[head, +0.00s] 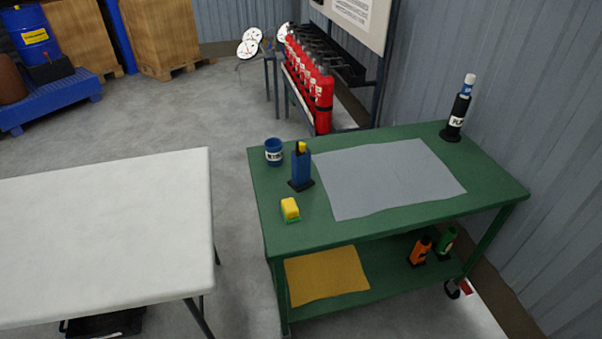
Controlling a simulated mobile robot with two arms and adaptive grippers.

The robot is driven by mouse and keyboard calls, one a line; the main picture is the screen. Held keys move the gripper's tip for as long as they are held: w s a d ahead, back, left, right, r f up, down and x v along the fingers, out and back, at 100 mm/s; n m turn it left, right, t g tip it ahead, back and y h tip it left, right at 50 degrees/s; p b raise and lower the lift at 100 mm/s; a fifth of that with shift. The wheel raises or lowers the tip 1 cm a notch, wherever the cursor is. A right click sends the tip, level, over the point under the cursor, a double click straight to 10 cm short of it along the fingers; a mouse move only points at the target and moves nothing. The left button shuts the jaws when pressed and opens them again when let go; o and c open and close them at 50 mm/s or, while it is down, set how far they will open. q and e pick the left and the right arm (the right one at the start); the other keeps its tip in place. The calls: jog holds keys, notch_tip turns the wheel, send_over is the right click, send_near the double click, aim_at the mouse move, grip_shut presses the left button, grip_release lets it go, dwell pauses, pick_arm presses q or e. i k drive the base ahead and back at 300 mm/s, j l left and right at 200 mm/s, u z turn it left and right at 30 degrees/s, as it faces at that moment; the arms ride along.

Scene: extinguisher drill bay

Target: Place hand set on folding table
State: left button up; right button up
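The white folding table (105,230) stands at the left, and the part of its top in view is bare. A green workbench (390,228) stands to its right, across a floor gap. Near the bench's left end, an upright blue item with a yellow top and dark base (301,168) may be the hand set; I cannot tell for sure. Neither of my grippers is in view.
On the bench are a blue cup (273,153), a yellow-green sponge (290,209), a grey mat (385,178) and a black bottle (456,114). The lower shelf holds a yellow cloth (326,275) and two small bottles. Red extinguishers (320,98) stand behind.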

aim_at(88, 245)
jog(key=i+j, duration=0.1)
jog(key=j, duration=0.7)
jog(key=i+j, duration=0.1)
jog(key=j, duration=0.75)
jog(key=i+j, duration=0.1)
jog(key=j, duration=0.7)
